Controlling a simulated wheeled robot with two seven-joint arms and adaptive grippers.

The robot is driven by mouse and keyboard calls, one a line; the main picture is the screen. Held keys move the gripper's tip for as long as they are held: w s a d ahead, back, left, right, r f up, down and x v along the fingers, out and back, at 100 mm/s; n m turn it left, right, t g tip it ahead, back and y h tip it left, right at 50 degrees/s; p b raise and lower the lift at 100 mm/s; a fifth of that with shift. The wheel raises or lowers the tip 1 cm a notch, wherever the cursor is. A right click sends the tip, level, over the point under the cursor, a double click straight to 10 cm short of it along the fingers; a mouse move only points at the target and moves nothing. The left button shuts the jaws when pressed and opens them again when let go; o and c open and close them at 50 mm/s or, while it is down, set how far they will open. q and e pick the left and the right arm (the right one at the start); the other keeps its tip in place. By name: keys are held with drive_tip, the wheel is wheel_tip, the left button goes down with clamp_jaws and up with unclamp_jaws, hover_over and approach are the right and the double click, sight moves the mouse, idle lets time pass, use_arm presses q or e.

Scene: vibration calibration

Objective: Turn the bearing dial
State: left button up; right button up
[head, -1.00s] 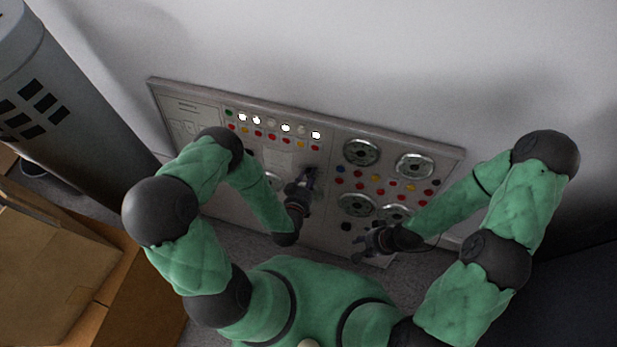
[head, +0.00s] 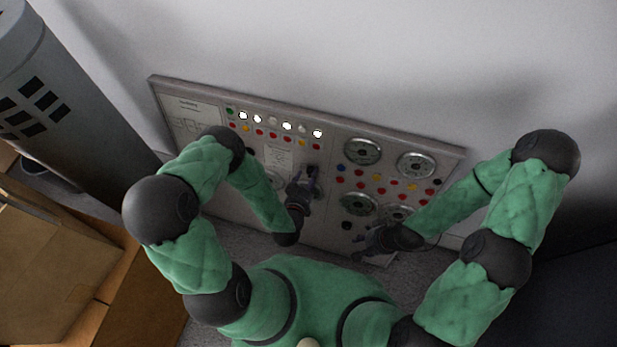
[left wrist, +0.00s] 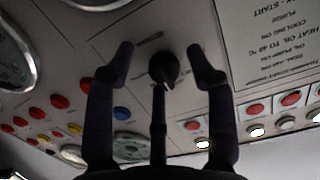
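A black round knob (left wrist: 164,69), which looks like the dial, is on the grey control panel (head: 330,240). Its label is not readable. In the left wrist view my left gripper (left wrist: 161,54) is open, with one finger on each side of the knob and a visible gap to both. The head view shows my left gripper (head: 304,184) at the panel's middle, just below the knob. My right gripper (head: 370,240) is low at the panel's right part, with no object visible in it. It is too small and dark to tell its opening.
Round gauges (head: 362,151) and coloured buttons (head: 377,177) cover the panel's right half. Lit white lamps (head: 287,126) run along its top. A grey cylinder (head: 70,110) and cardboard boxes (head: 50,270) stand on the left. A white wall is behind.

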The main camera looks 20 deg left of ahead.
use_arm(q)
drive_tip(key=shift+r, duration=0.1)
drive_tip(key=v, duration=0.7)
drive_tip(key=shift+s, duration=0.25)
idle(0.4)
drive_tip(key=s+d+n+g+h+p, duration=0.2)
drive_tip(key=s+g+p, duration=0.3)
drive_tip(key=g, duration=0.8)
drive_tip(key=s+d+h, duration=0.1)
drive_tip(key=s, duration=0.2)
drive_tip(key=shift+s+f+n+g+h+p, duration=0.3)
drive_tip(key=shift+s+f+n+g+p, duration=0.05)
drive_tip(key=shift+s+n+g, duration=0.05)
drive_tip(key=shift+d, duration=0.15)
idle(1.9)
